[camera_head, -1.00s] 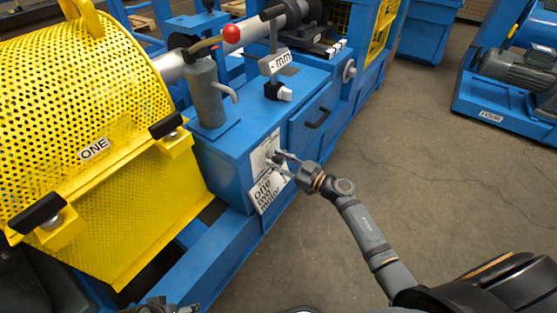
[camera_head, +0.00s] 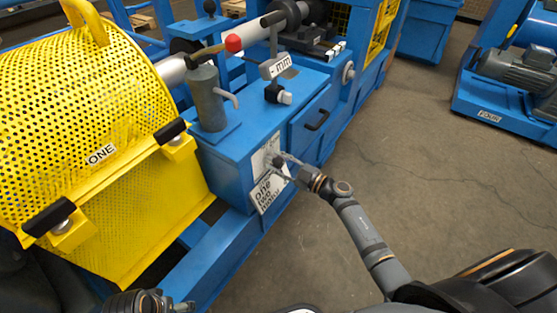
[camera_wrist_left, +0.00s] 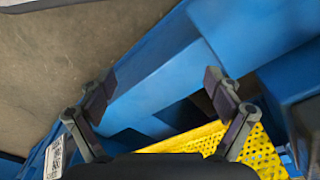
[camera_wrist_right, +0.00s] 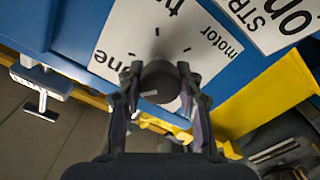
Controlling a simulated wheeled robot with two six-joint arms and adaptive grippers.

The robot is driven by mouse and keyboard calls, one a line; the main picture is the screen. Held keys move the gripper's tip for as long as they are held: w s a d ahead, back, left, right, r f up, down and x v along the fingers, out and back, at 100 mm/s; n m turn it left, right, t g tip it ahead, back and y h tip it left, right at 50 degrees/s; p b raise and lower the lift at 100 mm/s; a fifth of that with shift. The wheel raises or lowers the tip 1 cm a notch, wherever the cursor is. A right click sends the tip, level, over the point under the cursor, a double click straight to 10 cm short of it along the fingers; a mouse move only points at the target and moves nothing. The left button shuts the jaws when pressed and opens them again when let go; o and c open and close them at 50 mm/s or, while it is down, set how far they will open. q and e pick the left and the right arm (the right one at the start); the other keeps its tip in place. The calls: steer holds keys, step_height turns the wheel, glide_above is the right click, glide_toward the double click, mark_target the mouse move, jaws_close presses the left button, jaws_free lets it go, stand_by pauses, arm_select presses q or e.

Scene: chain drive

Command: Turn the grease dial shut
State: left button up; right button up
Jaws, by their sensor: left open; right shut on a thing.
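The dial (camera_wrist_right: 160,84) is a dark round knob with a short white mark on its face, pointing left in the right wrist view. It sits on a white plate (camera_wrist_right: 122,30) with tick marks and the words "one", "two" and "motor". The plate (camera_head: 270,188) is on the front of the blue cabinet. My right gripper (camera_wrist_right: 160,75) is shut on the dial, one finger on each side. My left gripper (camera_wrist_left: 161,78) is open and empty above blue beams, away from the dial.
A yellow perforated guard (camera_head: 80,110) marked "ONE" stands left of the cabinet (camera_head: 225,158). A grey cylinder (camera_head: 208,98) and a red ball (camera_head: 233,43) are above it. A drawer with a black handle (camera_head: 318,120) is right of the plate. The floor (camera_head: 440,190) at right is clear.

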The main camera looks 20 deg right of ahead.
steer(key=shift+n, duration=1.8)
steer(key=n, duration=0.3)
steer(key=shift+f, duration=0.1)
arm_select(q)
steer(key=shift+w+a+f, duration=0.1)
steer(key=shift+w+f, duration=0.05)
steer(key=shift+f, duration=0.35)
arm_select(e)
steer(key=shift+n, duration=0.6)
arm_select(q)
steer(key=shift+r, duration=0.25)
arm_select(e)
steer(key=shift+n, duration=0.3)
